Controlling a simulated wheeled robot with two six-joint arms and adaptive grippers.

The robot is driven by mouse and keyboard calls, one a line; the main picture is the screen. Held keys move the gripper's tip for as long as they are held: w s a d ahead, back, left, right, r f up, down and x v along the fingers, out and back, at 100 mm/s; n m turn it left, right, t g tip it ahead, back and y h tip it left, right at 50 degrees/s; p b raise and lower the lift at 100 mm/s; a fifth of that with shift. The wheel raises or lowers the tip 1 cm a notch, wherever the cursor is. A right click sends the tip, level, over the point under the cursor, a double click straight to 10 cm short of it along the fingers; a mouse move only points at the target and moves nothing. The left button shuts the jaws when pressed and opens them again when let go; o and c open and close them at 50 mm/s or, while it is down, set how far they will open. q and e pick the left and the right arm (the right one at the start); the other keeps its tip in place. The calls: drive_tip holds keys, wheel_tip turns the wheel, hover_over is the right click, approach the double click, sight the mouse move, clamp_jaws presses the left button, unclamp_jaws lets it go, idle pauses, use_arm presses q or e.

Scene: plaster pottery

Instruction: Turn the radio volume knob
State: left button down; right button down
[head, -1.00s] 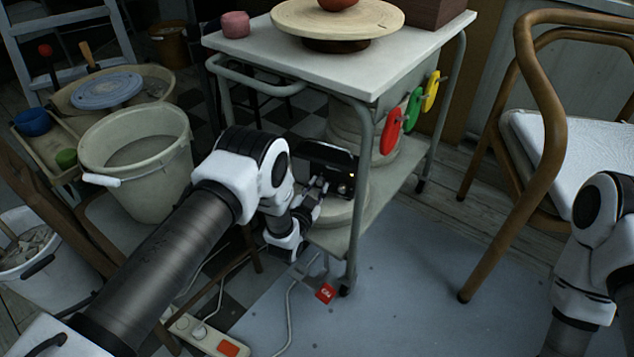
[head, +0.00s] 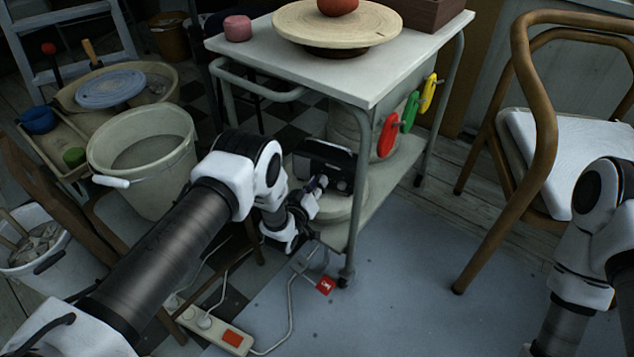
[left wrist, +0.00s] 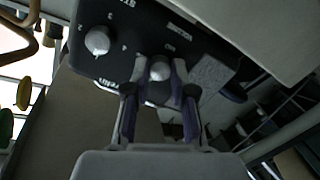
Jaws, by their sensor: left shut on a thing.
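A dark radio (head: 322,157) sits on a pale round block on the lower shelf of the cart. In the left wrist view its dark front panel (left wrist: 125,25) fills the upper part, with printed marks and two pale round knobs. One knob (left wrist: 158,71) lies between the fingertips of my left gripper (left wrist: 159,75), which is shut on it. The other knob (left wrist: 97,40) is free, up and to the left. In the head view my left gripper (head: 318,188) reaches the radio's front and covers part of it. My right gripper is out of view; only my right arm shows.
The cart's top (head: 370,75) overhangs the radio and its front leg (head: 358,200) stands just right of it. A wooden chair (head: 530,130) stands at the right. A white bucket (head: 145,165) and a power strip (head: 215,330) are at the left.

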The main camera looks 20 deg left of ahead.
use_arm(q)
drive_tip(key=shift+n, duration=0.5)
drive_tip(key=c, duration=1)
unclamp_jaws()
drive_tip(key=shift+o, duration=0.2)
drive_tip(key=s+a+r, duration=0.1)
drive_tip(key=s, duration=1.1)
drive_tip(key=shift+a, duration=0.3)
drive_tip(key=shift+w+r, duration=0.1)
drive_tip(key=shift+w, duration=0.05)
